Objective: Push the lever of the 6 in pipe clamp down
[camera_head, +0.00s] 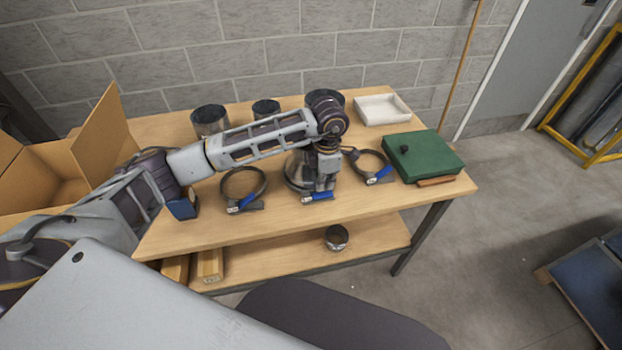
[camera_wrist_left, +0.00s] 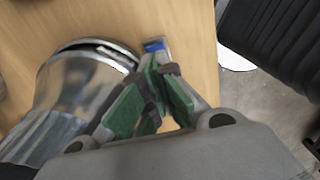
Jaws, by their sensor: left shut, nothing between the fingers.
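Three ring clamps with blue levers lie along the table's front: a left clamp (camera_head: 225,186), a middle clamp around a shiny metal pipe (camera_head: 296,168), and a right clamp (camera_head: 362,154). No size labels are readable. My left gripper (camera_head: 325,186) is shut and empty, pointing down just above the middle clamp's blue lever (camera_head: 317,197). In the left wrist view, its green-padded fingers (camera_wrist_left: 158,75) come together beside the pipe (camera_wrist_left: 72,95), with the blue lever (camera_wrist_left: 154,45) just beyond the tips. I cannot tell whether they touch. My right gripper is not in view.
Dark cylinders (camera_head: 210,120) stand at the back of the wooden table (camera_head: 380,203). A white tray (camera_head: 383,109) and a green box (camera_head: 424,155) are at the right. An open cardboard box (camera_head: 113,130) is at the left. A metal can (camera_head: 336,238) sits on the lower shelf.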

